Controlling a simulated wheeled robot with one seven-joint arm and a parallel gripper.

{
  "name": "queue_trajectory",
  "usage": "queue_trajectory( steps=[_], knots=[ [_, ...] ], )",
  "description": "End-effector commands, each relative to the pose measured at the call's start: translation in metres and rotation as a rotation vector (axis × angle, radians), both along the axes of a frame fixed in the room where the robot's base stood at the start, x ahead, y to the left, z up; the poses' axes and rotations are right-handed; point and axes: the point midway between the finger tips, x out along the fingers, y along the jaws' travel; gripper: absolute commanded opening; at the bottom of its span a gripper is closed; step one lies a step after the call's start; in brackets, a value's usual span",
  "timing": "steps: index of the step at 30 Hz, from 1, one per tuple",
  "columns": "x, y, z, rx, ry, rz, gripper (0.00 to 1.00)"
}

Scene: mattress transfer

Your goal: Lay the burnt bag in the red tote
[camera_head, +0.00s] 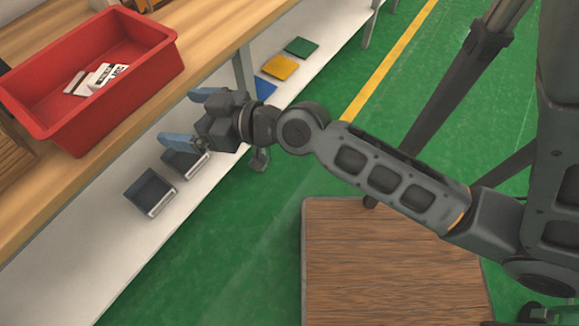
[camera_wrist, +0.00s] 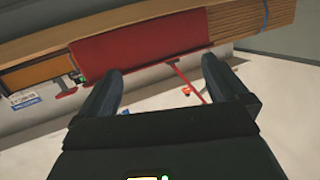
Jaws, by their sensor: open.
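The red tote (camera_head: 146,92) stands on the wooden bench at the upper left in the head view. Several flat white pieces with black print (camera_head: 95,79) lie on its floor. I cannot make out a burnt bag in either view. My gripper (camera_head: 176,117) is open, with nothing seen between its blue-grey fingers. It is beside the bench's front edge, to the right of the tote and apart from it. In the wrist view my gripper (camera_wrist: 162,66) has its dark fingers spread toward a red surface (camera_wrist: 140,45), which looks like the tote's side.
The wooden bench (camera_head: 212,42) runs along the left. Below it a white shelf (camera_head: 75,262) holds dark bins (camera_head: 150,193) and a yellow square (camera_head: 280,67) and a green square (camera_head: 301,47). Open green floor (camera_head: 230,235) lies to the right of the shelf.

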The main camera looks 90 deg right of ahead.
Motion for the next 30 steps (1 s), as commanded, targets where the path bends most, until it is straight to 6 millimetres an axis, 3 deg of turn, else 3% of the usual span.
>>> queue_trajectory(
  steps=[1, 7, 15, 21, 30],
  knots=[
    [-0.017, 0.018, -0.009, 0.005, 0.030, 0.009, 1.00],
    [-0.081, 0.067, -0.014, -0.012, 0.082, 0.047, 1.00],
    [-0.154, 0.115, 0.012, -0.044, 0.088, 0.190, 1.00],
    [-0.176, 0.129, 0.027, -0.050, 0.076, 0.262, 1.00],
    [-0.178, 0.131, 0.029, -0.050, 0.075, 0.270, 1.00]
  ],
)
